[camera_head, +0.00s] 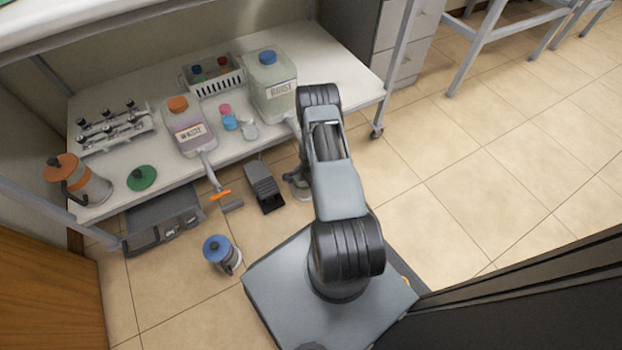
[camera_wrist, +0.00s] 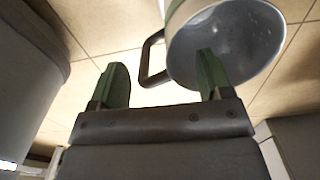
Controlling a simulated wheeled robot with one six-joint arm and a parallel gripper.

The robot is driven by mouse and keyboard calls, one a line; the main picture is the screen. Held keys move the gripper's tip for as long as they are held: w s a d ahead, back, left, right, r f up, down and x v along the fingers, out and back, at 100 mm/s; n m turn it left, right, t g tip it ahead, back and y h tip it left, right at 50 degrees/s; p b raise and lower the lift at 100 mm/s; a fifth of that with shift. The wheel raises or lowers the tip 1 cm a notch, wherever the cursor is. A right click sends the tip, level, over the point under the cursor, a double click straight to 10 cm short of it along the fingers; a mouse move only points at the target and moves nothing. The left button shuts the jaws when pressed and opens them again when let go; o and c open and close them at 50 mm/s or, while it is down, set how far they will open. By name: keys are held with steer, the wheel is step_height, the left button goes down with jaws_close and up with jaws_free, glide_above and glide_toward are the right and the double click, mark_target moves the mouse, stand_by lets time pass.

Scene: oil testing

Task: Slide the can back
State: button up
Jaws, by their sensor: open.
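An open metal can (camera_wrist: 228,45) with a dark loop handle (camera_wrist: 152,62) shows at the top of the wrist view. I look into its grey inside over a greenish-white rim. My gripper (camera_wrist: 162,60) has its two green fingers apart. The handle appears between them in the picture, and the right finger overlaps the can's mouth. I cannot tell whether either finger touches it. In the head view my gripper (camera_head: 297,180) is by the front edge of the low shelf, partly hidden by my arm. A pale rounded part of the can (camera_head: 303,193) seems to show beneath it.
The white shelf (camera_head: 255,135) holds a waste jug (camera_head: 188,128), a boost jug (camera_head: 272,85), a basket (camera_head: 215,80), an orange-lidded can (camera_head: 88,185) and a green lid (camera_head: 142,178). A blue-lidded can (camera_head: 222,254), a pedal (camera_head: 264,187) and a dark case (camera_head: 165,220) are on the floor.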

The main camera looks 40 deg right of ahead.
steer(key=shift+f, duration=0.95)
steer(key=shift+c, duration=0.3)
jaws_close()
